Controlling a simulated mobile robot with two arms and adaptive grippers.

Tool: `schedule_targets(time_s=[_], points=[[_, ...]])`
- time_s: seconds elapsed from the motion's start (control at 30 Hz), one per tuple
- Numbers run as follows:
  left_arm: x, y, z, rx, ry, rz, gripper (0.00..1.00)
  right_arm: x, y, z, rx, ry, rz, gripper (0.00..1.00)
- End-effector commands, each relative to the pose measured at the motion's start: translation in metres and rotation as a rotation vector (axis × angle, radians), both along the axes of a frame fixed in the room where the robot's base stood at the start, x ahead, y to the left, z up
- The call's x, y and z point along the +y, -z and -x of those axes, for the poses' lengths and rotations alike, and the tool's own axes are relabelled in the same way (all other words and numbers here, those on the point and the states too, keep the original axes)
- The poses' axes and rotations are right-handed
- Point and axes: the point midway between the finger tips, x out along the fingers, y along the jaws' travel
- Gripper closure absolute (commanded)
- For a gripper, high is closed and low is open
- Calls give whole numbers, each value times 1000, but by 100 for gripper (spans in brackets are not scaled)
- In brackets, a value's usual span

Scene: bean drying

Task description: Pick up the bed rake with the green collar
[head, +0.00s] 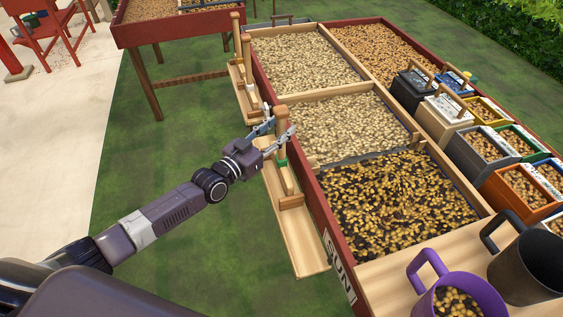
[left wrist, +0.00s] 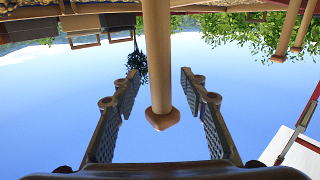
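The bed rake with the green collar (head: 282,162) stands upright in a wooden rack on the near side of the drying bed. Its pale wooden handle rises past my left gripper (head: 279,131), and its wooden head sits low in the rack. In the left wrist view the handle (left wrist: 158,65) with its rounded end lies between the two fingers of my left gripper (left wrist: 159,95). The fingers are open, with a gap on both sides of the handle. My right gripper is not in view.
Other rakes (head: 248,70) stand farther along the rack (head: 298,237). The red-framed bed (head: 317,207) holds beans in sections beside the gripper. Several bins (head: 478,150) line its far side. A purple mug (head: 480,290) is at the near right.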

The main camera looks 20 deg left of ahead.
Motion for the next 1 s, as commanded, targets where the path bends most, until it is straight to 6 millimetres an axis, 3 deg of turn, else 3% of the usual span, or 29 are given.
schedule_targets(time_s=[0.13, 0.37, 0.73, 1.0], points=[[-4, 0, -10, 0, 0, -1, 60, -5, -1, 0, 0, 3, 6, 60], [-4, 0, -11, 1, 0, -1, 60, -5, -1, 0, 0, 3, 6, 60], [-4, 0, -10, 1, 0, -1, 99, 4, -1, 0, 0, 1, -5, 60], [-4, 0, -10, 1, 0, -1, 100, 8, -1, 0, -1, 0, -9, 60]])
